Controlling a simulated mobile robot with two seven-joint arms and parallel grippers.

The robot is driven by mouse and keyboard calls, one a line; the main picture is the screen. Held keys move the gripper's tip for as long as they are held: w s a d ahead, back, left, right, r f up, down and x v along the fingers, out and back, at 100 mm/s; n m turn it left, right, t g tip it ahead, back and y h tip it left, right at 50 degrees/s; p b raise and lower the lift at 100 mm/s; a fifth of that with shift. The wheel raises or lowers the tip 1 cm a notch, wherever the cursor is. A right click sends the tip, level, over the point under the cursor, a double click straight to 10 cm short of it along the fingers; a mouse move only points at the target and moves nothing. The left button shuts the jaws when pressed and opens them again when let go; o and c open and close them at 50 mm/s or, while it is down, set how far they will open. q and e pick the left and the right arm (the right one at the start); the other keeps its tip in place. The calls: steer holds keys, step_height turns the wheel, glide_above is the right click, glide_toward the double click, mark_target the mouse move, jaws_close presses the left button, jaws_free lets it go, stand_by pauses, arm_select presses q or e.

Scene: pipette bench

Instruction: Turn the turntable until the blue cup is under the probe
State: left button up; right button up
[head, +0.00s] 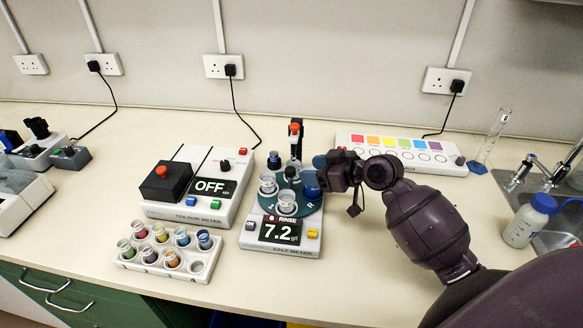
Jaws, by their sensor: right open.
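The turntable (301,205) is a teal disc on the salt meter, with several cups around a dark central knob (292,175). A blue cup (312,190) sits at its right side, close below my right gripper. Another dark blue item (274,160) is at the back left of the disc; I cannot tell if it is a cup. Two clear cups stand at the left (268,184) and front (286,200). The probe stand (296,140), with an orange-red top, rises at the back. My right gripper (322,168) is open at the disc's right edge; contact is unclear. My left gripper is out of view.
The salt meter (280,245) reads 7.2. A colour meter (196,188) reading OFF and a rack of coloured vials (168,250) stand left. A colour-square panel (400,153) lies behind my right arm. A wash bottle (528,222) and sink are right.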

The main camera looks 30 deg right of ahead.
mark_target(292, 170)
steer(key=x, duration=0.7)
jaws_close()
stand_by(0.3)
